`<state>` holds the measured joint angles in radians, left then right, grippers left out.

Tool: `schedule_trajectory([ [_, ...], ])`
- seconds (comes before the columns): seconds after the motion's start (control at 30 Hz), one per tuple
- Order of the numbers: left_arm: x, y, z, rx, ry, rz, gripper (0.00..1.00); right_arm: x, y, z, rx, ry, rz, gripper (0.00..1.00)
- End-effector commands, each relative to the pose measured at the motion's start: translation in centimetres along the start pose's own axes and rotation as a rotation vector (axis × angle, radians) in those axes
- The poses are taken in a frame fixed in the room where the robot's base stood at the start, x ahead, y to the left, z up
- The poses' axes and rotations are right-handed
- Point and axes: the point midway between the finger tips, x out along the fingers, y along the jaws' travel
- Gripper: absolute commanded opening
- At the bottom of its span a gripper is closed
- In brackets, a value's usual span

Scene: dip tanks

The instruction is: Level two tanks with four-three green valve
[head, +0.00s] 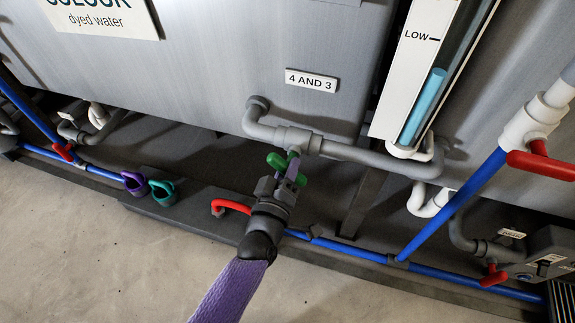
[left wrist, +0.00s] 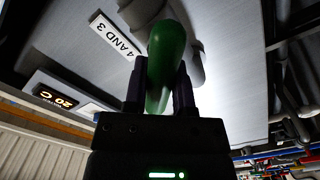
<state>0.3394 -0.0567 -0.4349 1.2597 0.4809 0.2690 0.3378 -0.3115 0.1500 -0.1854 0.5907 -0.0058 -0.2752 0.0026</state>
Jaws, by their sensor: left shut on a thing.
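The green valve handle (head: 278,161) sits on a grey pipe (head: 340,152) under the label "4 AND 3" (head: 311,80) in the head view. My left gripper (head: 289,174) is shut on the green handle; its fingers partly cover it. In the left wrist view the handle (left wrist: 166,62) stands between the two fingers of my left gripper (left wrist: 160,90), with the label (left wrist: 116,35) behind it. A sight tube with light-blue liquid (head: 424,105) stands to the right, its level below the "LOW" mark. My right gripper does not show.
A red handle (head: 230,207) lies close to the left of my gripper. Blue pipes (head: 340,246) run along the floor, with red valves (head: 494,276) at right. Open floor lies in front.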

Motion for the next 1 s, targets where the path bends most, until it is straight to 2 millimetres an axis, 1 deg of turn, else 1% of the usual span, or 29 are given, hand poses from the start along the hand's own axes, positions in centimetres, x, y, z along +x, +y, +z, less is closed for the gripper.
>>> schedule_trajectory([
  [0.37,0.0,0.1,0.0,0.355,-0.003,-0.001,0.0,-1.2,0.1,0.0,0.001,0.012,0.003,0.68],
  [0.6,0.0,0.0,0.1,0.561,-0.004,-0.002,0.0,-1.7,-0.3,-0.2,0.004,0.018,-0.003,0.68],
  [0.8,-0.1,-0.1,0.1,0.697,-0.004,-0.002,0.0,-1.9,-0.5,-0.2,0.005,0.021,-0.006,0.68],
  [1.0,-0.1,-0.1,0.1,0.786,-0.005,-0.001,0.0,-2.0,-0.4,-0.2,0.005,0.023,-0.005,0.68],
])
